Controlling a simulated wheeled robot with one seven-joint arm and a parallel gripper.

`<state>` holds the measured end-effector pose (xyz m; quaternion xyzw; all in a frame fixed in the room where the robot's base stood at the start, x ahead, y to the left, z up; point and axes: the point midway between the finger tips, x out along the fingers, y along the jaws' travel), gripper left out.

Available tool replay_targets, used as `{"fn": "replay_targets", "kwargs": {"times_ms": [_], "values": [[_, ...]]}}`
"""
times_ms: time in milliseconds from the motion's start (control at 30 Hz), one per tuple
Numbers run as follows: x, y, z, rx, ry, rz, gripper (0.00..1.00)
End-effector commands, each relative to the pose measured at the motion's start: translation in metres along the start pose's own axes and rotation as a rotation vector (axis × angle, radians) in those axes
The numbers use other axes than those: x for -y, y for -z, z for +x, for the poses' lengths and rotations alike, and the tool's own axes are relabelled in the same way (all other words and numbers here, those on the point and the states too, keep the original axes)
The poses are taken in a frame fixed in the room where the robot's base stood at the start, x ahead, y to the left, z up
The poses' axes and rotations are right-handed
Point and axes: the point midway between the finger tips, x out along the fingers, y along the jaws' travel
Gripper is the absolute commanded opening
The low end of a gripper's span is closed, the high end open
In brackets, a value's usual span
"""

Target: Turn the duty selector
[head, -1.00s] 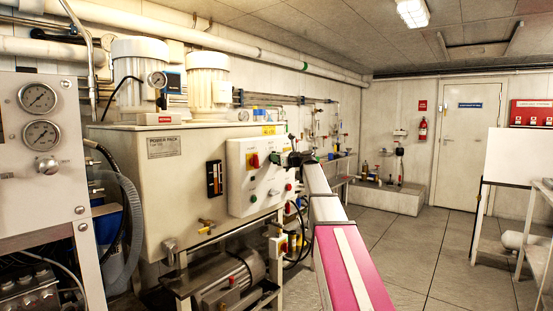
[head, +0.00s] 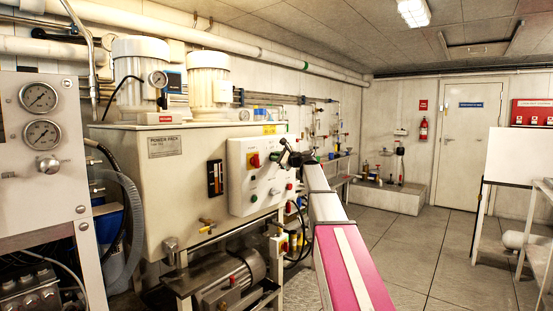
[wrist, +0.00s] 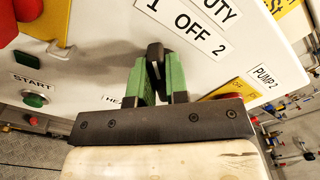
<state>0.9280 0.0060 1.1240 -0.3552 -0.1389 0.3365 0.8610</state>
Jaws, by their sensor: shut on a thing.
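The duty selector (wrist: 155,54) is a black handle on the white control panel, below a label reading "1 OFF 2". My gripper (wrist: 156,78) is shut on it, with one green finger on each side. In the wrist view the panel lettering slants down to the right, and the visible handle end points up, toward the 1. The selector's base is hidden behind the fingers. In the head view my gripper (head: 292,157) is at the right side of the control box (head: 236,180) and covers the selector.
A red and yellow switch (head: 255,160) sits left of my gripper. A green START button (wrist: 36,100) and a PUMP 2 label (wrist: 265,76) are close by in the wrist view. Pipes and valves line the wall behind.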

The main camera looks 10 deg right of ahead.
Motion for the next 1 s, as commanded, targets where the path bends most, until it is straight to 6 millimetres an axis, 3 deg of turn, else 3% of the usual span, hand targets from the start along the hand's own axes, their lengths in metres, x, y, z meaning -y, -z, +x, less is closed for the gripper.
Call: {"fn": "replay_targets", "kwargs": {"times_ms": [500, 533, 600, 1000], "values": [[-0.0006, -0.0001, -0.0001, 0.0, -0.001, -0.022, 0.0], [-0.0007, -0.0001, 0.0, 0.0, -0.001, -0.022, 0.25], [-0.0006, -0.0001, -0.0001, 0.0, -0.001, -0.021, 0.4], [-0.001, -0.0002, -0.0098, -0.001, 0.001, -0.019, 0.4]]}}
